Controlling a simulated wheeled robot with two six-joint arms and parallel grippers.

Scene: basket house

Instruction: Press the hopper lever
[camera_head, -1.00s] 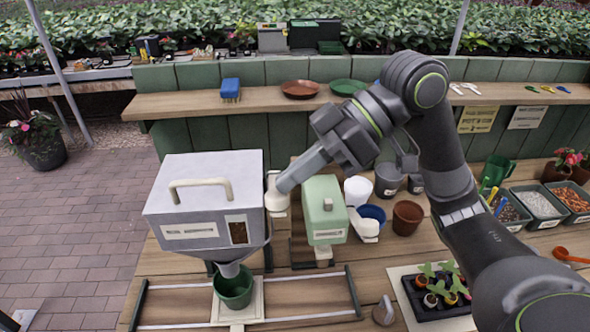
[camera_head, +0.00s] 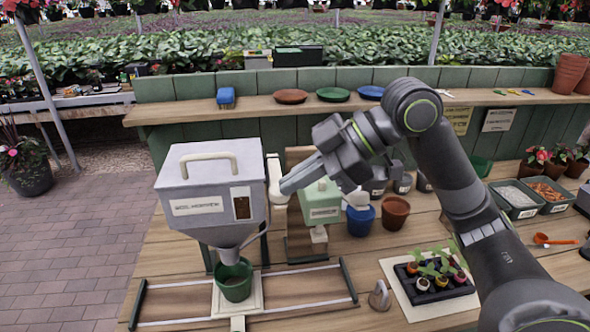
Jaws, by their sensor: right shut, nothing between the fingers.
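The grey soil hopper (camera_head: 212,190) stands on the bench left of centre, with a handle on its lid and a small dark window in front. Its white lever (camera_head: 274,178) stands at its right side. My right gripper (camera_head: 285,187) is shut and empty, its fingertips at the lever's right edge; I cannot tell whether they touch it. A green pot (camera_head: 235,288) sits upright under the spout (camera_head: 229,255) on a pale plate (camera_head: 256,299). The pot's inside looks dark. My left gripper is not in view.
A green dispenser box (camera_head: 320,205) stands just right of the hopper, below my right gripper. A blue pot (camera_head: 361,222) and a brown pot (camera_head: 396,213) stand farther right. A seedling tray (camera_head: 436,292) lies at front right.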

